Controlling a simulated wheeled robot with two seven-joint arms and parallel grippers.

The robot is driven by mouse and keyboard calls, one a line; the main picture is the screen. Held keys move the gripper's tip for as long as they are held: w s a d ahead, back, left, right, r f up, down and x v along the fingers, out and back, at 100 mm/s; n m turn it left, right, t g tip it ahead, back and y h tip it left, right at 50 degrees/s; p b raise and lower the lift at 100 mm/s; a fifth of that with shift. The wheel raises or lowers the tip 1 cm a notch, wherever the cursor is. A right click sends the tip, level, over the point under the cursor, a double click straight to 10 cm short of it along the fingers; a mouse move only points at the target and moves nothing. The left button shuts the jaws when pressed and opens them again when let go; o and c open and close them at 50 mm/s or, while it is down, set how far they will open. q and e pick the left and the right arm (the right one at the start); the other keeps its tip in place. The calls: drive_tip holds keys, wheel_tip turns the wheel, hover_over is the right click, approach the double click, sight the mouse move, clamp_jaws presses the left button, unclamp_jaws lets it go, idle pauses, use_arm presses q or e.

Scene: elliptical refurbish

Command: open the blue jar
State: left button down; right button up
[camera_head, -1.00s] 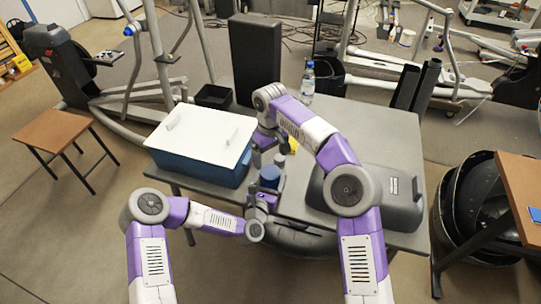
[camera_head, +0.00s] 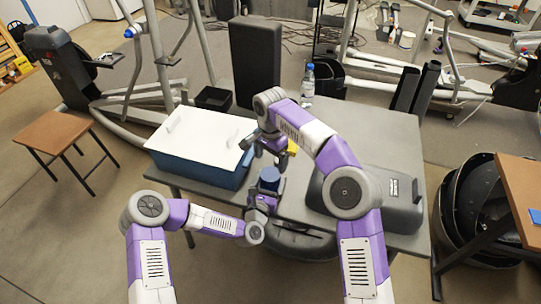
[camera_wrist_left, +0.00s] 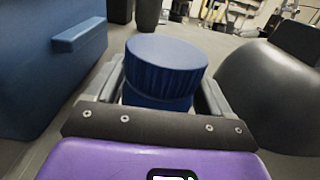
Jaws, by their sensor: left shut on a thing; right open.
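The blue jar (camera_head: 269,174) stands roughly upright near the front edge of the grey table. Its ribbed blue lid (camera_wrist_left: 165,65) sits on top of the jar body in the left wrist view; whether it is loose I cannot tell. My left gripper (camera_head: 266,188) is shut on the jar, with a finger on each side of the body below the lid (camera_wrist_left: 160,98). My right gripper (camera_head: 264,150) is open, above and behind the jar, close to the blue box's right end and apart from the lid.
A blue box with a white lid (camera_head: 203,133) stands left of the jar. A dark grey machine cover (camera_head: 396,200) lies to the right. A small yellow thing (camera_head: 292,147) is partly hidden behind my right gripper. A water bottle (camera_head: 308,80) and black column (camera_head: 256,62) stand at the back.

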sight(271, 174)
wheel_tip(271, 174, down, 7)
idle(0.3)
